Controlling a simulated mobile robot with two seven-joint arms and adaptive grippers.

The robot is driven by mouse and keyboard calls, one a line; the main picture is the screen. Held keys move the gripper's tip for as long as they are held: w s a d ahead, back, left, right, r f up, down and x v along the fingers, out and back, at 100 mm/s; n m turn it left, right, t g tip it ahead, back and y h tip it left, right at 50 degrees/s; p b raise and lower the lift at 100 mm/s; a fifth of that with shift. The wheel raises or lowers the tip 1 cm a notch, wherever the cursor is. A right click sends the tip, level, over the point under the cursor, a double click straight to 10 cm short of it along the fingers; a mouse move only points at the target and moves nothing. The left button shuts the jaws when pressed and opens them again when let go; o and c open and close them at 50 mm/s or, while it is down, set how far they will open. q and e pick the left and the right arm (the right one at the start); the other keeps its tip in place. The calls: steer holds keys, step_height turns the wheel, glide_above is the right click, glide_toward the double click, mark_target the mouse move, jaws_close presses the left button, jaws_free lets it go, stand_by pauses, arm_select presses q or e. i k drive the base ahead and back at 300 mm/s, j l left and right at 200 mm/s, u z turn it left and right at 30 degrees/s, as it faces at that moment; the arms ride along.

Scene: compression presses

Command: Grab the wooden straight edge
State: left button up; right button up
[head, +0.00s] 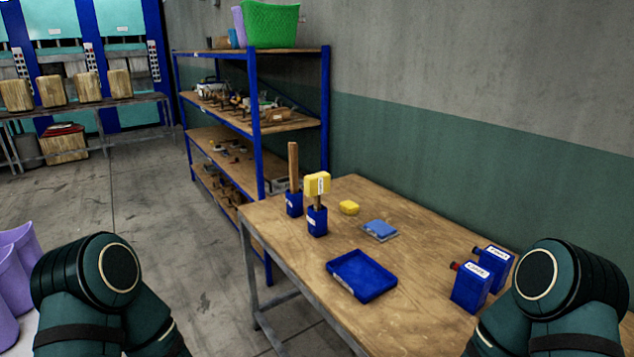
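A wooden straight edge (293,165) stands upright in a small blue holder (294,204) at the far left corner of the wooden table (420,243). Its lower end is hidden inside the holder. My two arms come in at the bottom left and bottom right of the head view, well short of the straight edge. Neither gripper shows in the frame.
Beside the holder, a second blue holder (317,222) carries a yellow-headed tool (317,183). A shelf rack (253,120) stands behind.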

mark_target(292, 153)
steer(key=i+j+z, duration=0.1)
steer(key=z, duration=0.3)
steer(key=j+z, duration=0.15)
steer(key=z, duration=0.25)
steer(key=i+j+z, duration=0.1)
steer(key=z, duration=0.3)
steer(key=j+z, duration=0.3)
steer(key=j, duration=0.2)
steer(key=j+z, duration=0.3)
steer(key=j, duration=0.15)
steer(key=j+z, duration=0.15)
steer(key=j, duration=0.35)
steer(key=k+j+z, duration=0.2)
steer(key=j, duration=0.75)
steer(key=k+j+z, duration=0.1)
steer(key=j, duration=0.4)
